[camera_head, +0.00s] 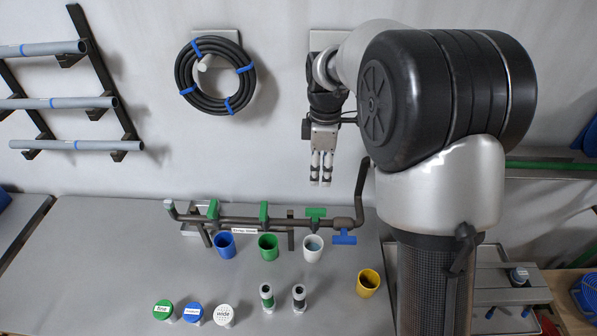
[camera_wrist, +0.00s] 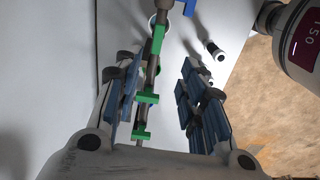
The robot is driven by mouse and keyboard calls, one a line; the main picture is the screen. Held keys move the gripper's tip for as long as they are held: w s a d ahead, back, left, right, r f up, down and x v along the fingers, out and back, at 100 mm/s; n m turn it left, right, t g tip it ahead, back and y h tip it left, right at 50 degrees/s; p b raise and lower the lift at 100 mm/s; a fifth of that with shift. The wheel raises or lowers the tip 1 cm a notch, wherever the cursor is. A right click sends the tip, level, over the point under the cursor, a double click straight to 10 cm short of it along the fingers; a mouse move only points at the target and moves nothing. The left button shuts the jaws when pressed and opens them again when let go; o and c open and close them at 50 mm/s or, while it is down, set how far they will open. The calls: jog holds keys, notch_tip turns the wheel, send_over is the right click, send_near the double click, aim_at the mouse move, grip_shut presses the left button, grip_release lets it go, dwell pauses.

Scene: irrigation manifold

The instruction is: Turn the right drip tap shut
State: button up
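The right drip tap (camera_head: 316,212) has a green handle lying along the dark manifold pipe (camera_head: 240,219). In the wrist view the right drip tap (camera_wrist: 157,40) is the green handle nearest the blue handle. The middle (camera_head: 264,212) and left (camera_head: 213,209) green handles lie across the pipe. My gripper (camera_head: 321,182) hangs above and behind the right drip tap, pointing down and apart from it. In the wrist view my gripper (camera_wrist: 157,64) is open and empty, its fingers on either side of the pipe in the picture.
A blue handle (camera_head: 344,237) sits just right of the right drip tap. Blue (camera_head: 225,245), green (camera_head: 268,247) and white (camera_head: 313,249) cups stand below the taps; the white one holds something bluish. A yellow cup (camera_head: 368,283) stands front right.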

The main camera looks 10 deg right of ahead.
aim_at(317, 210)
jog(key=shift+n, duration=0.3)
jog(key=f, duration=0.6)
jog(key=f+b, duration=0.1)
jog(key=f, duration=0.5)
jog(key=f+b, duration=0.1)
jog(key=f, duration=0.5)
jog(key=shift+w, duration=0.3)
jog(key=shift+c, duration=0.3)
grip_shut()
